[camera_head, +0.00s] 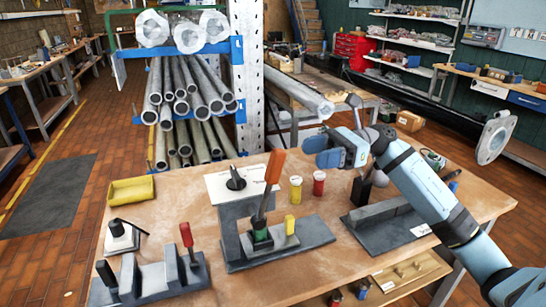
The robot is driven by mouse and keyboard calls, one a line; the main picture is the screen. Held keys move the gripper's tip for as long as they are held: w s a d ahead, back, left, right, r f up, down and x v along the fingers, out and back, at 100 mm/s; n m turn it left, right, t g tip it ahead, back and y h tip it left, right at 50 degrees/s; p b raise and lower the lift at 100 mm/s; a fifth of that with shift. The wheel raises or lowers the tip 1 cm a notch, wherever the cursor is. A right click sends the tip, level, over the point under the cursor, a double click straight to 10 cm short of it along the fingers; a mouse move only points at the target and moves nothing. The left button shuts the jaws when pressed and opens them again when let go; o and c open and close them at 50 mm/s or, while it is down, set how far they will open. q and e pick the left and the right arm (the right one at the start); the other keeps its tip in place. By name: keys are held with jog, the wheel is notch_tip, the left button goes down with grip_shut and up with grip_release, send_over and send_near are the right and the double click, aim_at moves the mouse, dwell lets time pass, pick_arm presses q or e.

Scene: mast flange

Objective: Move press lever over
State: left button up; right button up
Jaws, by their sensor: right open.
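My right gripper (322,151) reaches in from the right, above the back of the wooden table. It is open, its blue fingers point left, and nothing shows between them. Below and right of it a fixture with a dark flat base (385,238) carries a dark upright post (360,190). A grey rod with a round knob (353,101) rises just behind the gripper; it may be the press lever, but my arm hides how it joins the fixture. A grey fixture (235,218) at the table's middle holds a tilted orange-red handle (273,171). My left gripper is out of view.
A black knob (236,180) sits on a white plate. Yellow (295,188) and red (319,183) containers stand behind the middle fixture. A red-handled fixture (187,238) and a yellow tray (131,191) are at left. A pipe rack (190,100) stands behind the table.

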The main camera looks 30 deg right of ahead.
aim_at(275, 161)
jog(key=p+x, duration=0.1)
jog(key=x, duration=0.7)
jog(key=shift+w+r+p, duration=0.1)
jog(key=shift+w+p, duration=0.05)
jog(key=shift+p, duration=0.2)
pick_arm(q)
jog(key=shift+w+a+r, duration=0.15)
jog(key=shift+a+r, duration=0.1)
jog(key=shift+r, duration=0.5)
pick_arm(e)
jog(key=shift+w+a, duration=0.2)
jog(key=shift+a, duration=0.5)
